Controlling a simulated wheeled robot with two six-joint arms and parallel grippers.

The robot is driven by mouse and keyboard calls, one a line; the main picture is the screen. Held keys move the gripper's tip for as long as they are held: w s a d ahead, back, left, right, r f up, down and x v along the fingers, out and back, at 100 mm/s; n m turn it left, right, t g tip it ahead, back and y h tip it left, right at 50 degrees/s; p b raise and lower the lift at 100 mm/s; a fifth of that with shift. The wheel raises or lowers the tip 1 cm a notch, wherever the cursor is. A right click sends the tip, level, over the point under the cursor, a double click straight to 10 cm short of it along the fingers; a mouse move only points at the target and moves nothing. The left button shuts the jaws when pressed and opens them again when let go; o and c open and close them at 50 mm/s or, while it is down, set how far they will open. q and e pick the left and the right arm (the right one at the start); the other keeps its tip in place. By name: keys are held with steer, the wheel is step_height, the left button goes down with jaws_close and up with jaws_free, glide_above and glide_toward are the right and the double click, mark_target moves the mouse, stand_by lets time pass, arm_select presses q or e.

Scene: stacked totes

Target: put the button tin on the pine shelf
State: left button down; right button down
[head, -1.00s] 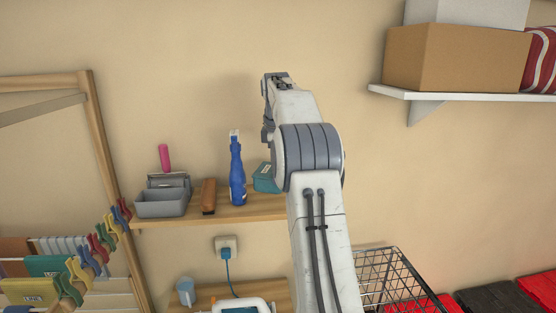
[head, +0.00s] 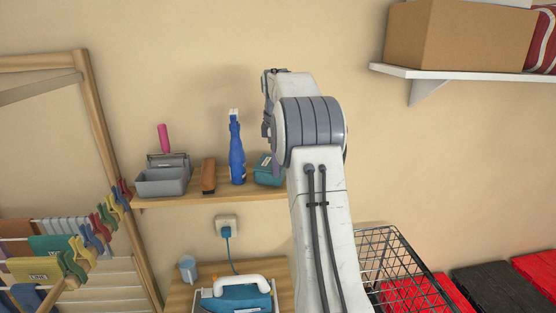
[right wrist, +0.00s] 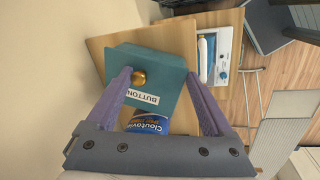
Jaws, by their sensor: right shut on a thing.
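The button tin (head: 267,171) is a teal box, seen in the head view at the right part of the pine shelf (head: 230,199), just right of a blue bottle. My right gripper (right wrist: 158,78) is shut on the tin, with purple fingers on both sides of it. In the right wrist view the tin (right wrist: 165,62) shows a brass knob and a white label reading BUTTON. Its base is at or very near the shelf top; I cannot tell whether it touches. My right arm hides the shelf's right end. My left gripper is out of view.
On the shelf stand the blue bottle (head: 237,152), a brown brush (head: 208,177) and a grey bin (head: 160,182). A wire basket (head: 385,262) is at lower right; a white shelf (head: 440,76) is at upper right.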

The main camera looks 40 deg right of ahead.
steer(key=shift+f+b, duration=0.3)
steer(key=shift+f, duration=0.2)
jaws_free()
steer(key=shift+r, duration=0.35)
steer(key=v, duration=1)
steer(key=s+a+f+y+b, duration=0.15)
steer(key=a+f+b, duration=0.5)
steer(key=a, duration=0.75)
steer(key=s+a+f+b, duration=0.25)
steer(key=a+f, duration=0.75)
steer(key=a, duration=0.5)
steer(key=s+a+f+g+b, duration=0.1)
steer(key=s+a+f+b, duration=0.5)
steer(key=s+a+f, duration=0.45)
steer(key=s+a+f+m+y+b, duration=0.1)
steer(key=s+f+b, duration=0.3)
steer(key=s+f, duration=0.9)
steer(key=s, duration=0.3)
steer(key=shift+a+g, duration=0.25)
steer(key=shift+g, duration=0.15)
